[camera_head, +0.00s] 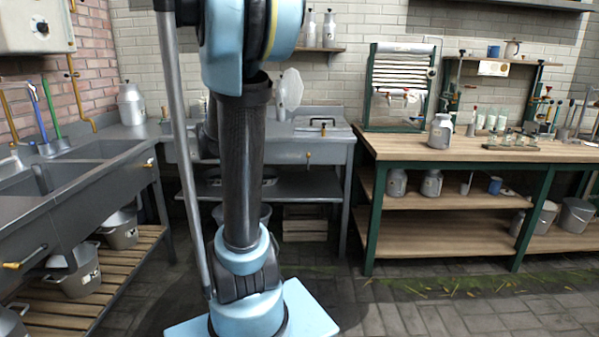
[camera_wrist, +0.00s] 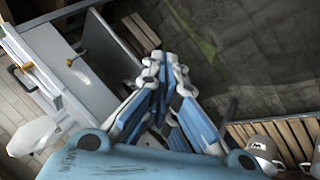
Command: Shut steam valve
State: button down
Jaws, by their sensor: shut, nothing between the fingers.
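My gripper (camera_wrist: 167,66) shows in the wrist view with its blue fingers together and nothing between them. It is above the floor, apart from any valve. No part is plainly marked as the steam valve. Candidates in the head view are a yellow knob (camera_head: 308,157) on the front of the grey counter, a yellow-tipped handle (camera_head: 148,162) on the sink corner, and a yellow-tipped lever (camera_head: 12,265) at lower left. In the head view my arm hides part of the counter.
A grey counter (camera_head: 330,138) stands behind my arm, and a sink bench (camera_head: 100,150) runs along the left. A green-legged wooden workbench (camera_head: 470,150) with cans and bottles stands at right. A slatted lower shelf (camera_head: 100,270) holds buckets. Open paved floor (camera_head: 430,310) lies in front.

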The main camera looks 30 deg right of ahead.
jog(key=w+d+f+n+t+h, duration=0.15)
jog(key=w+d+h, duration=0.45)
jog(key=w+d, duration=1.4)
jog(key=w+d+f+n+t+h, duration=0.1)
jog(key=w+d+f+h, duration=0.1)
jog(key=w+d+f, duration=0.3)
jog(key=w+d+f+n+t+h, duration=0.1)
jog(key=w+d+f, duration=0.4)
jog(key=f, duration=0.5)
jog(key=shift+w+d+f+n+h, duration=0.15)
jog(key=shift+w+d+n+h, duration=0.25)
jog(key=shift+n+h, duration=0.3)
jog(key=s+d+x, duration=0.1)
jog(key=s+x, duration=0.1)
jog(key=x, duration=1)
jog(key=shift+d, duration=0.45)
